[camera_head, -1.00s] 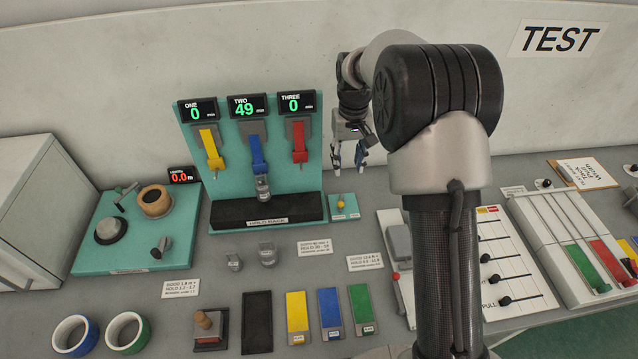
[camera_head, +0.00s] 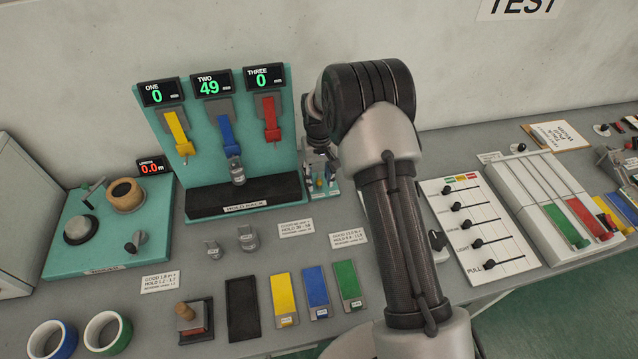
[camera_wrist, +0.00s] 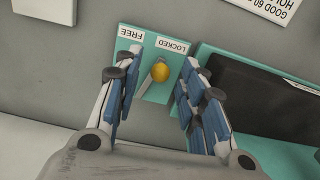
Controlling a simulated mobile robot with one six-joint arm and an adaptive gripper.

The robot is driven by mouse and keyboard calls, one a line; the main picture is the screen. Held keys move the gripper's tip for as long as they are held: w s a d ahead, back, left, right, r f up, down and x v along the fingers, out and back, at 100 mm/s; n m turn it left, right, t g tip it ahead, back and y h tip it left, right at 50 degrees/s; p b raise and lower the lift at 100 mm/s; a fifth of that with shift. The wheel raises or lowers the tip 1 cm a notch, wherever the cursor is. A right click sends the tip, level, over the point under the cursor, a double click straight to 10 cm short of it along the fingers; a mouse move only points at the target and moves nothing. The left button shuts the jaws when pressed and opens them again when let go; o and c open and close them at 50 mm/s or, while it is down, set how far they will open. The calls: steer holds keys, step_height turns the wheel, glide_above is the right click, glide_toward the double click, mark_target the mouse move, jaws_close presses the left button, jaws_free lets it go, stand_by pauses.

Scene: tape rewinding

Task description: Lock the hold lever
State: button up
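The hold lever is a short metal arm with a yellow knob (camera_wrist: 160,72) on a small teal plate (camera_wrist: 152,93). The plate carries a FREE label (camera_wrist: 131,35) and a LOCKED label (camera_wrist: 173,46), upside down in the wrist view. The knob shows on the LOCKED side of the plate in the wrist view. My gripper (camera_wrist: 160,60) is open, one finger on each side of the knob, with gaps visible to both. In the head view my gripper (camera_head: 322,178) is low over the plate, hiding most of the lever.
The teal display stand (camera_head: 250,160) with its black base block (camera_head: 275,196) is close beside the plate. Two metal weights (camera_head: 247,238) stand on the grey table in front. A white slider panel (camera_head: 475,230) lies to the right of my arm.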

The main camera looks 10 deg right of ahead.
steer(key=shift+f, duration=1)
jaws_close()
